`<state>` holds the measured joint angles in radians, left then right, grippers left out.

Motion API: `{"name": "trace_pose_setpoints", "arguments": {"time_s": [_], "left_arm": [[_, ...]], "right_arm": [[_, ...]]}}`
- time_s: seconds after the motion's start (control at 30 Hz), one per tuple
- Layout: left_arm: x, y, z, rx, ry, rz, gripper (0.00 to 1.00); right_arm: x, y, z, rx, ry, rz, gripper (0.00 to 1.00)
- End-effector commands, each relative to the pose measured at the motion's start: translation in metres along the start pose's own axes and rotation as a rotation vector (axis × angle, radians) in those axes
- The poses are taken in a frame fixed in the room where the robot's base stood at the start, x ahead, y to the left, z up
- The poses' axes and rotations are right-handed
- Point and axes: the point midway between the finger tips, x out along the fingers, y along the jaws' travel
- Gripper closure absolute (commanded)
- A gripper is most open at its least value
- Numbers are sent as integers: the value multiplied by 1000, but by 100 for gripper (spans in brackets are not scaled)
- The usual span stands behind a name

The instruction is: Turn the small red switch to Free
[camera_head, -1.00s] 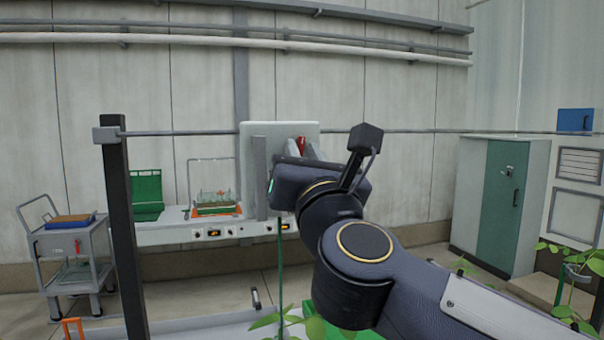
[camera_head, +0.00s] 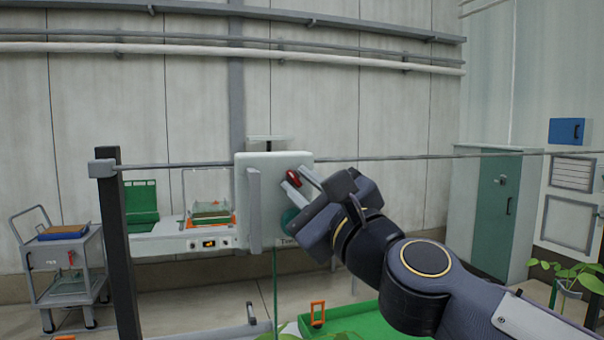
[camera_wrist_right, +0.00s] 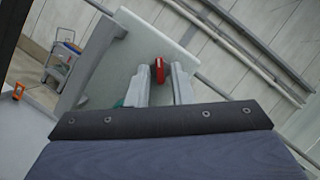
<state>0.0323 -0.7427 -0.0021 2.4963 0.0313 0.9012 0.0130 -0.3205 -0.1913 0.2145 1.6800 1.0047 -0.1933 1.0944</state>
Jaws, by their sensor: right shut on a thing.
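The small red switch (camera_head: 293,177) is on the front of a pale grey panel box (camera_head: 270,172) on a rail. Its upper end leans left in the head view. My right gripper (camera_head: 298,185) is at the panel's right side, its two grey fingers on either side of the switch and shut on it. In the right wrist view the red switch (camera_wrist_right: 158,70) shows between the fingertips (camera_wrist_right: 161,76). The position markings around the switch cannot be read. A teal round part and a label below are partly hidden by my gripper. My left gripper is not in view.
A grey upright bar (camera_head: 254,210) stands out at the panel's left. A dark post (camera_head: 122,240) carries the thin rail (camera_head: 390,157). Behind are a bench (camera_head: 170,243), a trolley (camera_head: 65,260) and a green-doored cabinet (camera_head: 495,205). A green tray (camera_head: 370,322) lies below.

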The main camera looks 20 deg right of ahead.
Motion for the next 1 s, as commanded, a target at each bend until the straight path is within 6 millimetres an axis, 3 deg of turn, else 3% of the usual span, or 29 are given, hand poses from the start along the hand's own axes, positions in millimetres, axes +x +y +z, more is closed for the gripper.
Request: {"name": "trace_pose_setpoints", "arguments": {"time_s": [0.23,0.8,0.83,0.9,1.0], "left_arm": [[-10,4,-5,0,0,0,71],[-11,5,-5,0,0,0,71],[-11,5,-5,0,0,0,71],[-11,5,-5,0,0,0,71],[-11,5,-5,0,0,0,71]], "right_arm": [[0,-2,0,-84,1,35,100],[0,-1,0,-111,0,46,100],[0,-1,0,-111,0,46,77],[0,-1,0,-111,0,45,71],[0,-1,0,-111,0,45,71]]}}
